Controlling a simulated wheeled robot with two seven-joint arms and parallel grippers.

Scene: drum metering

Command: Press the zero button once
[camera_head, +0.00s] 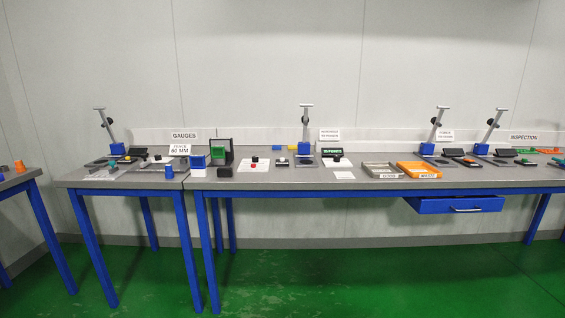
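I cannot make out which part is the zero button; labels on small parts are too small to read. On the middle bench (420,186), a small dark box with a light top (282,162) stands left of a grey gauge stand (306,130). Right of that stand is a dark unit with a green display (332,152), with a small red part (338,159) just below it. A white sheet (246,166) with a small red and black part (255,159) on it lies further left. Neither of my grippers is in view.
A grey tray (383,176) and an orange tray (420,177) lie at the middle bench's front edge. More gauge stands (437,130) stand to the right. A left bench (120,181) adjoins. Green floor (350,285) in front is clear.

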